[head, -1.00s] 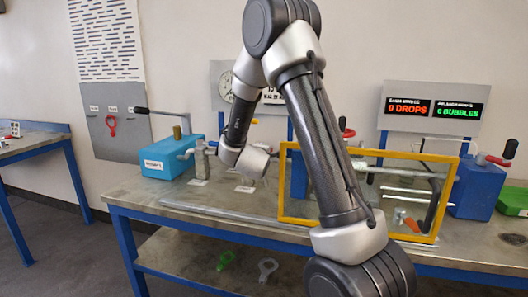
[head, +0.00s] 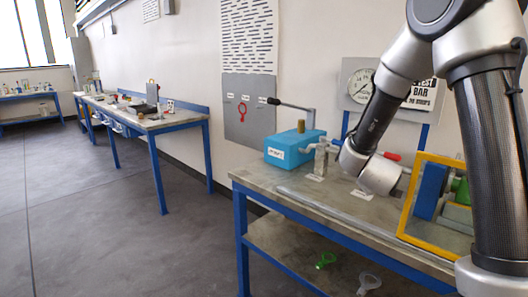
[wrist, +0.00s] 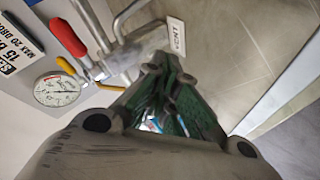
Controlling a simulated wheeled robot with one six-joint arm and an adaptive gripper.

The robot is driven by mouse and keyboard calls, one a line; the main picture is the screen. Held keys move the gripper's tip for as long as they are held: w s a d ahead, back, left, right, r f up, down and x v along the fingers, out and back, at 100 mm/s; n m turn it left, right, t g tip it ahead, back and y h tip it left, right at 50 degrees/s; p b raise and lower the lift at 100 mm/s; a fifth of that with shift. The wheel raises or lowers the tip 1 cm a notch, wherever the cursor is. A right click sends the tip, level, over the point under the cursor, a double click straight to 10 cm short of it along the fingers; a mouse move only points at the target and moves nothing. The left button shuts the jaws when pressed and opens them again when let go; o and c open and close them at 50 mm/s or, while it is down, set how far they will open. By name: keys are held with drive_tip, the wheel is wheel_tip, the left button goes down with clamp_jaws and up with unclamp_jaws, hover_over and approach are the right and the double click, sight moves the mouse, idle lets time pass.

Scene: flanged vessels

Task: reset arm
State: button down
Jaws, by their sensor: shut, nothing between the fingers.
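My arm reaches over the near workbench (head: 300,188) from the right side of the head view, with its wrist end low above the bench top. In the head view I cannot make out the fingers. In the wrist view my gripper (wrist: 168,88) has its green-sided fingers together and empty. Beyond the fingers the wrist view shows a grey metal valve block (wrist: 140,48), a red handle (wrist: 68,37), a yellow handle (wrist: 66,66) and a round gauge (wrist: 58,90). I cannot tell whether the fingers touch anything.
A blue pump box (head: 290,148) with a lever stands on the bench, left of my wrist. A yellow-framed clear guard (head: 408,215) is close to my arm at right. Green and grey rings lie on the lower shelf (head: 300,255). Open floor (head: 100,220) is at left.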

drive_tip(key=a+y, duration=0.1)
drive_tip(key=s+a+f+g+y, duration=0.1)
drive_tip(key=s+a+f+m, duration=0.1)
drive_tip(key=a, duration=0.1)
drive_tip(key=shift+s+f+g+y, duration=0.15)
drive_tip(key=shift+f+g+y, duration=0.1)
drive_tip(key=shift+g+y, duration=0.15)
drive_tip(key=shift+m+g+y, duration=0.5)
drive_tip(key=shift+g+y, duration=0.3)
drive_tip(key=s+a, duration=0.2)
drive_tip(key=s, duration=0.1)
drive_tip(key=shift+s+a, duration=0.25)
drive_tip(key=s+a+r+m+g+y, duration=0.15)
drive_tip(key=s+r+g, duration=0.25)
drive_tip(key=s, duration=0.7)
drive_tip(key=s+d+r+m+h, duration=0.1)
drive_tip(key=s+d+r, duration=0.3)
drive_tip(key=s+r, duration=0.2)
drive_tip(key=s+d+r+m, duration=0.1)
drive_tip(key=s+d+r, duration=0.3)
drive_tip(key=s, duration=0.7)
wheel_tip(320, 180, up, 3)
drive_tip(key=shift+f+t+h, duration=0.2)
drive_tip(key=shift+t+h, duration=0.15)
drive_tip(key=shift+t, duration=0.05)
